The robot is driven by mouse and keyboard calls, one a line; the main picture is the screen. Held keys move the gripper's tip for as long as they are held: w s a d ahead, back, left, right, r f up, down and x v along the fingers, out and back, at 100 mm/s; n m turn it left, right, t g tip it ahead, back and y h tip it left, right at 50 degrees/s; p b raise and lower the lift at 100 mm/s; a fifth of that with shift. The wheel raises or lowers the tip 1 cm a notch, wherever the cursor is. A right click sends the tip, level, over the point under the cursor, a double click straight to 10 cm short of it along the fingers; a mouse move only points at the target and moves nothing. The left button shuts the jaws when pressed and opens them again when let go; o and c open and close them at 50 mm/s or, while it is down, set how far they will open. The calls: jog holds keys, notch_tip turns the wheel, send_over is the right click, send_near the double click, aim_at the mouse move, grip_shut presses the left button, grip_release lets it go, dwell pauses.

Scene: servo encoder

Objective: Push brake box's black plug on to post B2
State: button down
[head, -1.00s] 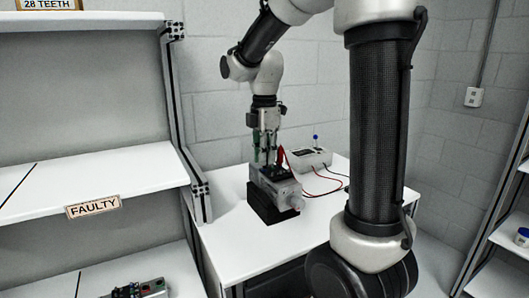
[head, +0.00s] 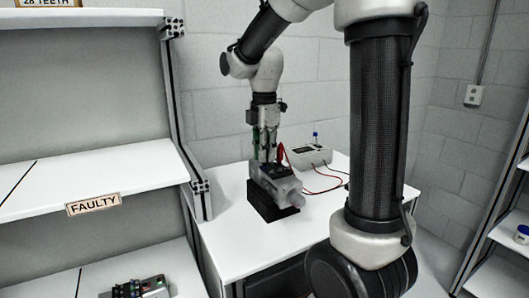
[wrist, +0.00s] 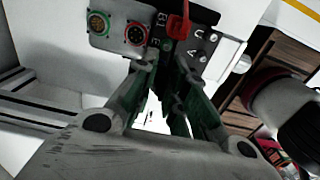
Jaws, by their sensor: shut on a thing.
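My gripper (head: 265,158) points straight down over the grey motor unit (head: 276,187), with its fingertips at the unit's top. In the wrist view my gripper's fingers (wrist: 163,75) reach toward the labelled terminal panel, close below the red plug (wrist: 178,26). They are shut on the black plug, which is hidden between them. The red plug sits by the B1 label and also shows in the head view (head: 281,153). The post under my fingertips is hidden, so I cannot tell whether the black plug is seated. The white brake box (head: 308,157) stands behind, with red and dark leads.
The motor unit rests on a black base (head: 268,206) on the white table (head: 235,235). Two round connectors (wrist: 117,30) sit left of the red plug in the wrist view. A shelf labelled FAULTY (head: 93,204) stands at left. The table's front is clear.

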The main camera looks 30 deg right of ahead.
jog(key=shift+f, duration=0.2)
dwell(0.3)
jog(key=c, duration=2.2)
grip_release()
jog(key=o, duration=0.8)
jog(key=shift+o, duration=0.2)
jog(key=shift+r, duration=3.55)
